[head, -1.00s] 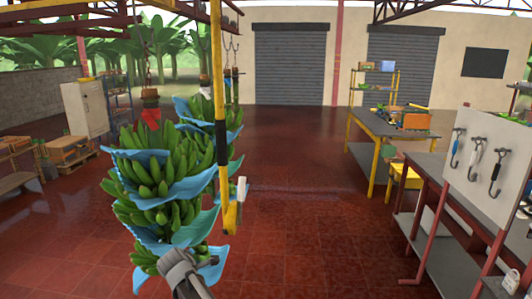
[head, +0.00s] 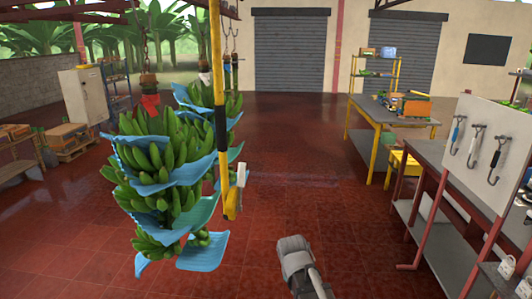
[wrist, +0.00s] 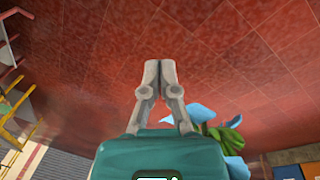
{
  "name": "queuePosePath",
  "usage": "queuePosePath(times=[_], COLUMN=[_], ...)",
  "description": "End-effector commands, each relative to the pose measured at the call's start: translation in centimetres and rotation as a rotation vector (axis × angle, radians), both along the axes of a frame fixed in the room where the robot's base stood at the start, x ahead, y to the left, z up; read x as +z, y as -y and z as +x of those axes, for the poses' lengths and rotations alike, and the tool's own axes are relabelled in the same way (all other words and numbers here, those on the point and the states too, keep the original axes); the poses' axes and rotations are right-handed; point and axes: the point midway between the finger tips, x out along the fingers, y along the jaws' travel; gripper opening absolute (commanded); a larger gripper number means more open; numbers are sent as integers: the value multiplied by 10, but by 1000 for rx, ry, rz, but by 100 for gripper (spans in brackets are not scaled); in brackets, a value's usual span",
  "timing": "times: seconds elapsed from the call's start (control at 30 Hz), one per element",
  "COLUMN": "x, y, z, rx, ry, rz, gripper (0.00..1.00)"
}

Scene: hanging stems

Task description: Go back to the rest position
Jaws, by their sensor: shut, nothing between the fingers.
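My gripper (wrist: 160,72) is shut and empty in the wrist view, its two grey fingers meeting at the tips above the red floor. In the head view, part of my arm shows at the bottom, right of the near banana stem (head: 165,165); the fingertips cannot be made out there. The near stem hangs on a chain, with green bananas and blue sheets between the hands. Blue sheet and green bananas also show behind my gripper at the right in the wrist view (wrist: 230,132). My gripper is apart from the stem.
A yellow and black post (head: 221,120) hangs beside the stem. A second stem (head: 232,105) hangs behind. At right stand a workbench (head: 385,118) and a white board (head: 482,150) with hooked tools. The red floor (head: 310,190) between is clear.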

Motion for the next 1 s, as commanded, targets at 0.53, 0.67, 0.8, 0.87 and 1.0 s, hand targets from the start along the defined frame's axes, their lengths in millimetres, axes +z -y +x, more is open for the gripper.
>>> queuePosePath(times=[0.53,0.67,0.8,0.87,1.0], x=[-2,-2,-2,-2,-2], y=[79,80,80,80,80], z=[-61,-62,-61,-61,-61], rx=[-549,-562,-560,-560,-559], ry=[-65,-67,-66,-66,-66], rz=[128,130,130,130,130], gripper=[0,0,0,0,0])
